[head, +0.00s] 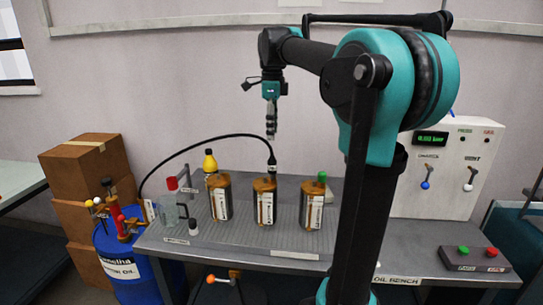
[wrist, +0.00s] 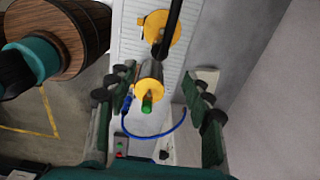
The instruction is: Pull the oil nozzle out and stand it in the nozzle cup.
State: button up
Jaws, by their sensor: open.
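The oil nozzle (head: 271,163) is dark and stands upright in the top of the middle amber canister (head: 265,203). A black hose arcs from it to the left, toward the pump on the blue drum. In the wrist view the dark nozzle and hose (wrist: 169,32) rise from a yellow canister top. My gripper (head: 271,133) is above the nozzle, pointing down, apart from it. Its fingers (wrist: 157,95) are spread wide with nothing held. A clear cup-like vessel (head: 169,213) stands at the bench's left; I cannot read whether its label names the nozzle cup.
The right canister (head: 312,207) carries a green top. A blue drum (head: 125,262) with a red pump stands at left. A white control panel (head: 447,170) and button box (head: 474,259) are at right.

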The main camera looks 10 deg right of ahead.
aim_at(272, 171)
notch_tip(272, 171, down, 16)
jog(key=shift+r, duration=0.15)
dwell(0.3)
grip_shut()
grip_release()
jog(key=shift+r, duration=0.1)
